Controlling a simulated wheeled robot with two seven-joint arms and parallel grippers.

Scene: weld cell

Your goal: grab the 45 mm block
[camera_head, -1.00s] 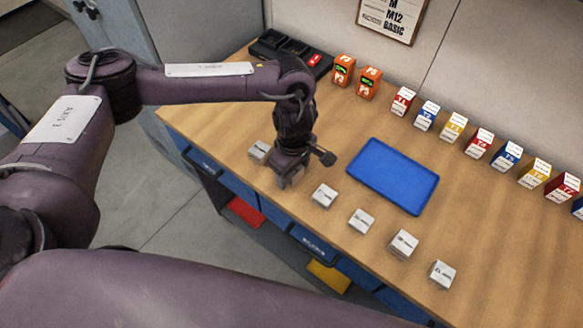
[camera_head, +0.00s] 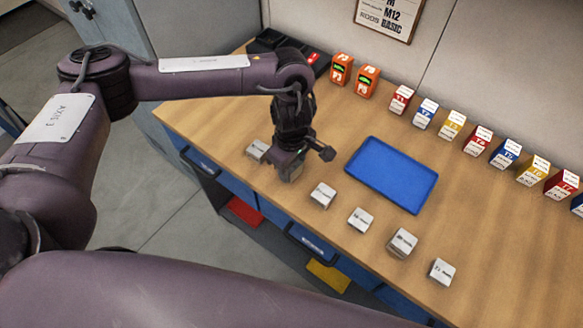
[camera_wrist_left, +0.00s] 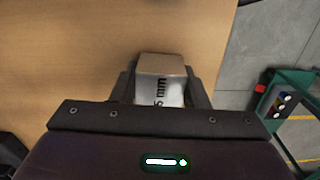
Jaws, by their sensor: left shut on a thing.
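My left gripper (camera_head: 290,175) is low over the bench near its front edge, shut on a pale metal block. In the left wrist view, this block (camera_wrist_left: 161,68) sits between the two fingers of the gripper (camera_wrist_left: 160,85). Its label ends in "5 mm"; the start of the label is hidden. In the head view the gripper mostly hides this block. I cannot tell whether it still touches the bench. Other pale blocks stand on the bench: one (camera_head: 257,149) just left of the gripper and several to its right, the nearest of them (camera_head: 323,195) a short way off. My right gripper is not in view.
A blue tray (camera_head: 392,175) lies right of the gripper on the wooden bench (camera_head: 235,110). Orange boxes (camera_head: 354,75) and a row of coloured boxes (camera_head: 478,140) stand along the back wall. A black bin (camera_head: 270,42) is at the back left. Bare bench surrounds the tray.

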